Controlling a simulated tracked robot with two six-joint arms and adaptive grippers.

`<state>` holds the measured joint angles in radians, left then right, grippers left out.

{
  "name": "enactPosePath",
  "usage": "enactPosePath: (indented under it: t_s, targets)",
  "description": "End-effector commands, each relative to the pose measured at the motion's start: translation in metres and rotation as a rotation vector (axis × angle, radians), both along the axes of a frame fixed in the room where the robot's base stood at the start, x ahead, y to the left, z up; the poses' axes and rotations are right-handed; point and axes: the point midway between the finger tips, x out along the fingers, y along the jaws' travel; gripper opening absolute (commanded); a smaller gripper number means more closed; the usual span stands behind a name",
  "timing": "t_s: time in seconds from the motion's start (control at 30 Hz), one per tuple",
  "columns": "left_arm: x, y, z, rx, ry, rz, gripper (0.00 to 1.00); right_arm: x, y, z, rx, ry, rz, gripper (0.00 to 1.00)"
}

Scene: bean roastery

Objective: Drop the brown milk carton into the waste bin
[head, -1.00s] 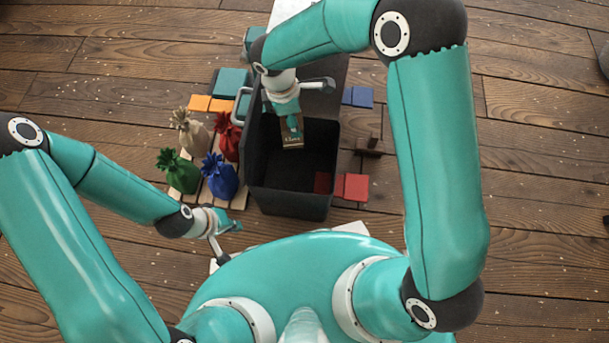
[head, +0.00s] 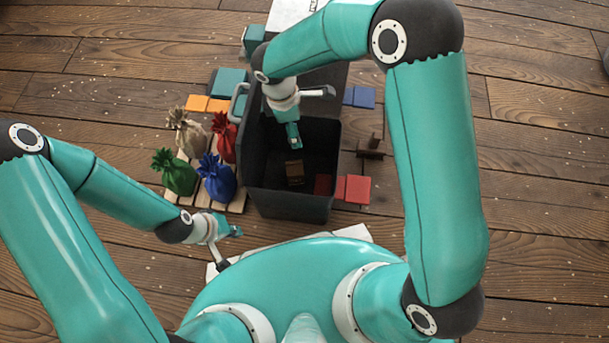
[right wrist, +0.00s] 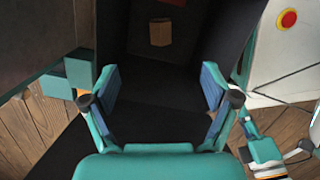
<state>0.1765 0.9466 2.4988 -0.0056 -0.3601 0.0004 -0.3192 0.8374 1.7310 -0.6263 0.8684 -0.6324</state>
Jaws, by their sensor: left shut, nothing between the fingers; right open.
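The brown milk carton (head: 294,172) lies inside the dark waste bin (head: 290,202), apart from my grippers. In the right wrist view the carton (right wrist: 160,33) shows small, beyond the fingers, against the bin's dark inside. My right gripper (head: 295,142) is over the bin's opening; in the right wrist view its fingers (right wrist: 158,88) are spread with nothing between them. My left gripper (head: 236,231) is shut and empty, at the lower left of the bin, outside it.
Green, blue, red and beige sacks (head: 179,177) stand on a wooden pallet (head: 237,203) left of the bin. Red blocks (head: 357,189), blue blocks (head: 363,97) and a small brown object (head: 371,148) are to its right.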

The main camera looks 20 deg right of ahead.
Motion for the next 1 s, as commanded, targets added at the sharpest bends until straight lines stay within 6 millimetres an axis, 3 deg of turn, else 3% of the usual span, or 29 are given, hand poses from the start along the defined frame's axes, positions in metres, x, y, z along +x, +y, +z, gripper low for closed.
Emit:
enactPosePath:
  t_s: [0.37, 0.8, 1.0]
  targets:
    - [0.0, 0.0, 0.001, 0.0, 0.0, 0.0, 0.0, 0.0, 0.002, 0.011, 0.0, -0.002, -0.001, 0.87]
    - [0.0, 0.0, 0.0, 0.0, 0.0, 0.0, 0.0, 0.0, 0.014, 0.091, 0.002, -0.003, -0.001, 0.87]
    - [0.0, 0.0, 0.0, 0.0, 0.0, 0.0, 0.0, 0.0, 0.017, 0.113, 0.001, -0.001, 0.0, 0.87]
